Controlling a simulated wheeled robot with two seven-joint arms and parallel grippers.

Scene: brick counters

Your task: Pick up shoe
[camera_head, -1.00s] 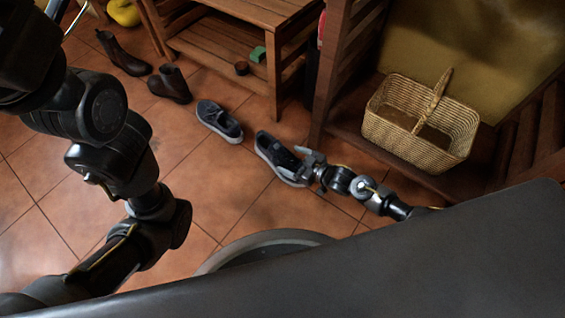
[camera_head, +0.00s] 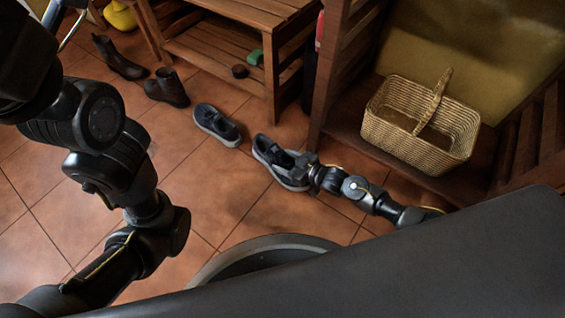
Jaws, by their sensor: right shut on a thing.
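A dark slip-on shoe with a pale sole (camera_head: 268,153) is on the tiled floor in the middle of the head view. My right gripper (camera_head: 302,170) is at the shoe's near right end, shut on it; the fingers hide part of that end. I cannot tell whether the sole is clear of the floor. A matching dark shoe (camera_head: 217,124) lies just to its left, apart from the gripper. My left arm comes in from the left, and its gripper is out of the picture.
Two brown boots (camera_head: 168,87) (camera_head: 120,57) stand at the upper left. A wooden bench (camera_head: 215,60) with a green block (camera_head: 256,57) on its shelf is behind the shoes. A wicker basket (camera_head: 420,140) sits on a low wooden shelf at right. Floor at left of the shoes is clear.

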